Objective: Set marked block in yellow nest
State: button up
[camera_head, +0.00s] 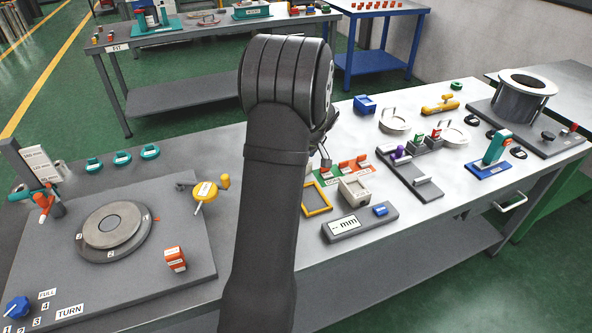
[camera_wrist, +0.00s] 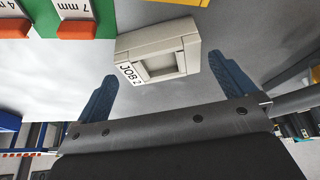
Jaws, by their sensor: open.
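A cream block (camera_head: 354,190) marked "JOB 2" sits on the bench just right of the yellow nest. The nest is a flat, empty, square yellow frame (camera_head: 317,198). In the wrist view the block (camera_wrist: 158,55) lies between and beyond the blue fingers of my open gripper (camera_wrist: 163,70), its label facing left. Clear space shows between the block and the left finger; the right finger looks close to it, and I cannot tell whether they touch. In the head view my arm hides most of the gripper.
A green rack with orange pieces (camera_head: 357,162) stands behind the block. A grey "mm" gauge (camera_head: 345,227) with a blue button lies in front. A grey fixture (camera_head: 410,172) is to the right. A turntable board (camera_head: 110,225) fills the left.

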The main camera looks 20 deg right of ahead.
jog(key=x, duration=0.4)
jog(key=shift+r, duration=0.1)
jog(key=c, duration=1.2)
jog(key=shift+r, duration=0.15)
jog(key=shift+c, duration=0.2)
